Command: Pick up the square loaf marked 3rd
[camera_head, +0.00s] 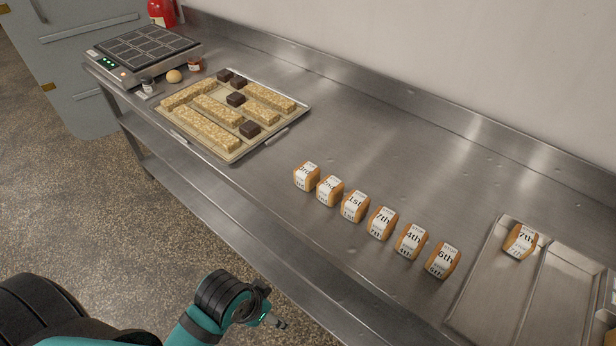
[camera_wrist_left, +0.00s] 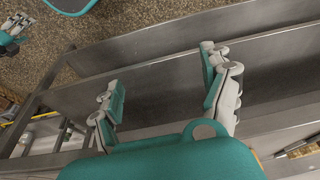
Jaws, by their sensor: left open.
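Several square loaves with white labels stand in a slanting row on the steel counter in the head view. The leftmost loaf, whose small label seems to read 3rd (camera_head: 306,177), stands beside the 2nd loaf (camera_head: 329,191). My left gripper (camera_head: 276,321) is low at the bottom of the head view, off the counter's front edge and well apart from the loaves. In the left wrist view its two fingers (camera_wrist_left: 165,92) are spread with nothing between them. Part of what looks like my right gripper (camera_wrist_left: 13,32) shows at that view's top left corner, too cut off to read.
The 1st (camera_head: 354,207), 4th (camera_head: 410,241) and 6th (camera_head: 443,260) loaves continue the row. One loaf (camera_head: 520,241) lies in a divided steel tray (camera_head: 486,262) at right. A tray of bars (camera_head: 293,120) is behind left. The counter (camera_head: 400,150) behind the row is clear.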

